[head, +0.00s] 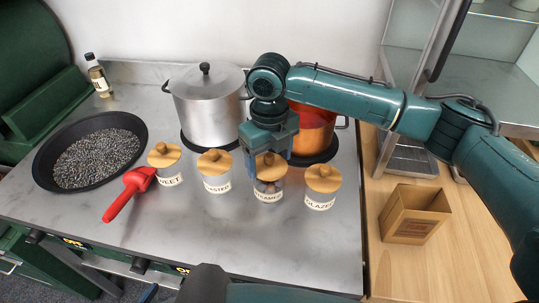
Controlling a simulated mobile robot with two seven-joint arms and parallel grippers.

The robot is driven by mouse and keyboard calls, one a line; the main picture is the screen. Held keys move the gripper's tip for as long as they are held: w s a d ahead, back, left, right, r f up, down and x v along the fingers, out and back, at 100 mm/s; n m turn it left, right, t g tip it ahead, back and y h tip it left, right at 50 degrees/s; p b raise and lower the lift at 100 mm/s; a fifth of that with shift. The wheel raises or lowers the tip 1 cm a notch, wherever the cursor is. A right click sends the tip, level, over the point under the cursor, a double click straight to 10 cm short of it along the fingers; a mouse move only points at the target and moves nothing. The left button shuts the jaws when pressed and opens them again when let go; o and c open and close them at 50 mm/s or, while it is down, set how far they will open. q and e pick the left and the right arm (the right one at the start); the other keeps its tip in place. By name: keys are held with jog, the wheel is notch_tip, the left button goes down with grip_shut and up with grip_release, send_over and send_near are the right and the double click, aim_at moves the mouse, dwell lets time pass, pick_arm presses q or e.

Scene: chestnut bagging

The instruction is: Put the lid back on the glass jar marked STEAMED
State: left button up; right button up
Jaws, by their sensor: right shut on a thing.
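The glass jar marked STEAMED (268,196) stands upright on the metal counter, third from the left in a row of jars, with brown pieces inside. Its round wooden lid (262,174) is at the jar's mouth, lined up over it. I cannot tell whether it rests on the rim or sits slightly above it. My right gripper (269,158) points down from above and is shut on the lid; the fingers hide the knob and part of the lid. My left gripper is not in view.
Lidded jars stand close by: SWEET (168,176) and another (215,183) to the left, GLAZED (321,200) to the right. A steel pot (208,110) and an orange pot (312,130) stand behind. A red scoop (125,196) and black pan (42,165) are left.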

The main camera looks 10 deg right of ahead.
jog(key=shift+p, duration=0.45)
dwell(0.5)
dwell(0.6)
jog(key=shift+f+p, duration=0.15)
jog(key=shift+p, duration=0.35)
dwell(0.5)
jog(key=shift+p, duration=0.5)
dwell(0.4)
jog(key=o, duration=1)
jog(key=shift+o, duration=0.5)
